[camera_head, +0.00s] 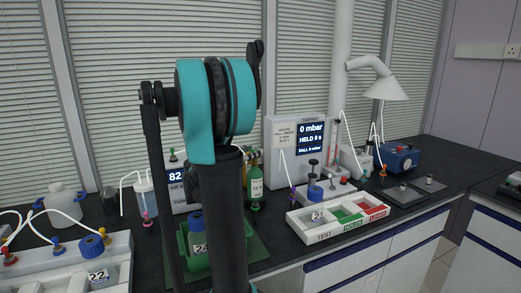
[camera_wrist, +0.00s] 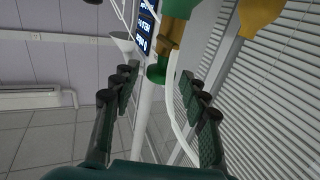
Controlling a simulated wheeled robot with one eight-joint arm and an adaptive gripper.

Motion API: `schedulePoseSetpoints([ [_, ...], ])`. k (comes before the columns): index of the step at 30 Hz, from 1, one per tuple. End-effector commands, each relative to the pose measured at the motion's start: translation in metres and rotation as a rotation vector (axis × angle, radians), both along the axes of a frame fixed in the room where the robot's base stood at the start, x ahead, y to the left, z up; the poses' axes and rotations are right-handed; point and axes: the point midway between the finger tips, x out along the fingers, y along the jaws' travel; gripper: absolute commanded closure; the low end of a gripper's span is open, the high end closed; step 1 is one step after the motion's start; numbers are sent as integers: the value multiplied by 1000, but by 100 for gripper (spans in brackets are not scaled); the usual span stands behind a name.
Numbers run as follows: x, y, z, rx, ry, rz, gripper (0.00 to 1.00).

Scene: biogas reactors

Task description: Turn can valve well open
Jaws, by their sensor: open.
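In the wrist view a green can (camera_wrist: 181,8) enters from the top edge, with a brass-coloured valve body (camera_wrist: 168,38) below it in the picture. A green valve knob (camera_wrist: 157,74) sits at the end of the brass part. My gripper (camera_wrist: 158,82) is open, its two dark fingers on either side of the knob in the picture. I see no clear contact, and the depth between fingertips and knob is hard to judge. In the head view green cans (camera_head: 256,178) stand on the bench just right of my arm, which hides my gripper there.
A pressure display unit (camera_head: 296,135) stands right of the cans. A white tray (camera_head: 300,228) with coloured compartments lies in front of it. A green tray (camera_head: 184,250) with a bottle is partly behind my arm. In the wrist view a yellow shape (camera_wrist: 261,14) and a white hose (camera_wrist: 180,130) are near.

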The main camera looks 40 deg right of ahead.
Motion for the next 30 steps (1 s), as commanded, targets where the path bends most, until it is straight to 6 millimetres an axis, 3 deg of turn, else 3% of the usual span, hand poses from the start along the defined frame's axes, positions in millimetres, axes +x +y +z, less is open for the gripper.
schedulePoseSetpoints([
  [9,7,-46,0,0,2,-3,55],
  [22,9,-56,0,1,2,0,55],
  [30,9,-56,0,1,2,0,89],
])
